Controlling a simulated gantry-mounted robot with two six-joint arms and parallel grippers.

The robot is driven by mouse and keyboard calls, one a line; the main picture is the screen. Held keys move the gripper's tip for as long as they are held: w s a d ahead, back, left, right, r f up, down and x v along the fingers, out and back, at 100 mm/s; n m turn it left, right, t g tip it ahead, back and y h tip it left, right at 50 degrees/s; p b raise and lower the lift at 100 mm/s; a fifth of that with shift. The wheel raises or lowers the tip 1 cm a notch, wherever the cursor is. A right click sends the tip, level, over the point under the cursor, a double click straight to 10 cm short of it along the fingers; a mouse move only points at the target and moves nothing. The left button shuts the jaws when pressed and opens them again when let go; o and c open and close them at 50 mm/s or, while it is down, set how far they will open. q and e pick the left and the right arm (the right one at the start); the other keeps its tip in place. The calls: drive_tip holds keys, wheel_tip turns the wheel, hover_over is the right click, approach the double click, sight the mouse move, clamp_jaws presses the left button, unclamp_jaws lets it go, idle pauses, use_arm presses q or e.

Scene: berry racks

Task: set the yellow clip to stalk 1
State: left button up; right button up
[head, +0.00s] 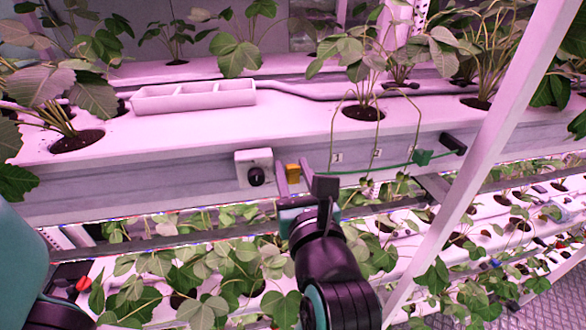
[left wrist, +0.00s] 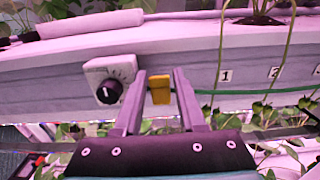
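The yellow clip (head: 293,172) is at the front face of the upper white rack, right of a dial box. It also shows in the left wrist view (left wrist: 160,89), between the two fingers with gaps on both sides. My left gripper (head: 294,180) is open in front of it; how far the fingertips reach around it I cannot tell. Stalk 1 (left wrist: 219,57) is a thin strand hanging from the plant over the rack edge, by label 1 (head: 336,158), right of the gripper. My right gripper is not in view.
The dial box (head: 254,168) is close left of the fingers. A white diagonal post (head: 480,165) stands at right. Leafy plants fill the lower rack.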

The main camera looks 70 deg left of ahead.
use_arm(q)
clamp_jaws()
idle(1.3)
